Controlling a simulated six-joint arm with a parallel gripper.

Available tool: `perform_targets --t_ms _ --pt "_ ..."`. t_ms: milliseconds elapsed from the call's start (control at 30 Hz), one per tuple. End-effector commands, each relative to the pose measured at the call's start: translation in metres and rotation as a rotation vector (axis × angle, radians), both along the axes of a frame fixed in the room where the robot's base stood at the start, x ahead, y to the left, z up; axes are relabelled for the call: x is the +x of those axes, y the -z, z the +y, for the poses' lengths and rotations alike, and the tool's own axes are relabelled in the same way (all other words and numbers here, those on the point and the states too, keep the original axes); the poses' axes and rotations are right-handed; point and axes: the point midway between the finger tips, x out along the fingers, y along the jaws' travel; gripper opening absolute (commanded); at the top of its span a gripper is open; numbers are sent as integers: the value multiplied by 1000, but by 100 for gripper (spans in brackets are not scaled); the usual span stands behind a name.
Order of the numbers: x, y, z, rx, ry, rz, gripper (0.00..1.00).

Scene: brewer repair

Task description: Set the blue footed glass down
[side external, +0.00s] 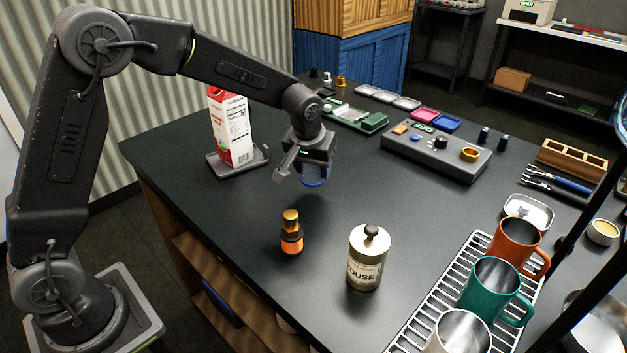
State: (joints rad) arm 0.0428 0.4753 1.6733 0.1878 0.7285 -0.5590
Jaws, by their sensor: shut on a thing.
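My gripper (298,172) points down above the dark worktop, left of its middle. It is shut on the blue footed glass (314,182), of which only a small blue part shows under and between the fingers. The rest of the glass is hidden by the gripper. The glass appears to be held above the worktop (340,205), with a soft shadow on the surface below; the exact gap is hard to tell.
An orange bottle with a gold cap (291,232) and a cream canister (367,258) stand in front. A carton (231,127) stands behind left. A grey control box (436,150) lies right; mugs (494,285) stand on a wire rack. Bare worktop surrounds the gripper.

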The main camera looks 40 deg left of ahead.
Motion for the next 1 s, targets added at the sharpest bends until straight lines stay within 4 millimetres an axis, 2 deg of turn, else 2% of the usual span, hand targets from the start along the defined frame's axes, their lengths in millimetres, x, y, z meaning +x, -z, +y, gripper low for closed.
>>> perform_targets --t_ms 133,333,733,767,1000 --pt "0 10 -1 0 -1 1 26" --pt "0 38 0 1 -1 2 26" --pt "0 43 0 1 -1 -2 26" --pt "0 43 0 1 -1 -2 53" --pt "0 43 0 1 -1 -1 76"
